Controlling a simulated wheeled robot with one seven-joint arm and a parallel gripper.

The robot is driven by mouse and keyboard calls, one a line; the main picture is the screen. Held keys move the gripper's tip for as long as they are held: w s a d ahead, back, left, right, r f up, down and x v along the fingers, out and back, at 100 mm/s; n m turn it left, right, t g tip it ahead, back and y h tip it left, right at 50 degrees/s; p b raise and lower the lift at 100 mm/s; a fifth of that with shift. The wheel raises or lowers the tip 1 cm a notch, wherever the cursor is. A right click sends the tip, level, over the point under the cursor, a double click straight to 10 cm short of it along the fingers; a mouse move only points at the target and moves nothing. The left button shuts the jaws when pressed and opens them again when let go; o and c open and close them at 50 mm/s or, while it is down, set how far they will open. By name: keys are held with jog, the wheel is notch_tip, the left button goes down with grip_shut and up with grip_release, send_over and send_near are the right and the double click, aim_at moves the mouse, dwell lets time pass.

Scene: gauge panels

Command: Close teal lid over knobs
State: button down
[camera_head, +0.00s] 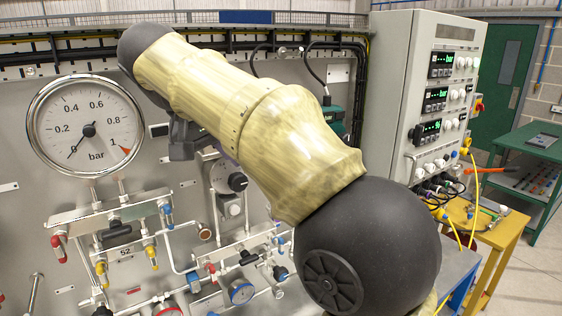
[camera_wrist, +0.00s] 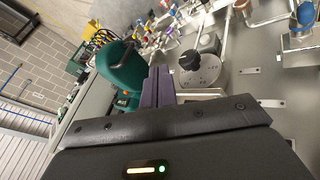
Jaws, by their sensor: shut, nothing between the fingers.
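The teal lid (camera_wrist: 122,66) is a curved cover with a dark handle, left of my fingers in the wrist view. It looks raised, with a teal part (camera_wrist: 126,101) below it. In the head view only a teal piece (camera_head: 334,117) shows behind my arm. I cannot make out the knobs under the lid. My gripper (camera_wrist: 159,72) is shut and empty, its purple fingers together just right of the lid. I cannot tell whether they touch it. In the head view my arm hides most of the gripper.
A black rotary knob (camera_wrist: 190,61) on a round plate is right of my fingers. A large bar gauge (camera_head: 88,127), pipes and small valves (camera_head: 240,292) cover the panel. A grey control cabinet (camera_head: 393,90) juts out at the right. A yellow table (camera_head: 505,235) stands beyond it.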

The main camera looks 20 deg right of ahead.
jog(key=shift+s+r+m, duration=0.2)
jog(key=shift+r, duration=0.4)
jog(key=shift+s+r+m, duration=0.2)
jog(key=shift+r, duration=0.35)
jog(key=shift+d+f, duration=0.1)
jog(key=w+d+f, duration=0.3)
jog(key=d+f, duration=0.5)
jog(key=shift+d+p, duration=0.35)
jog(key=shift+d, duration=0.05)
jog(key=shift+w, duration=0.1)
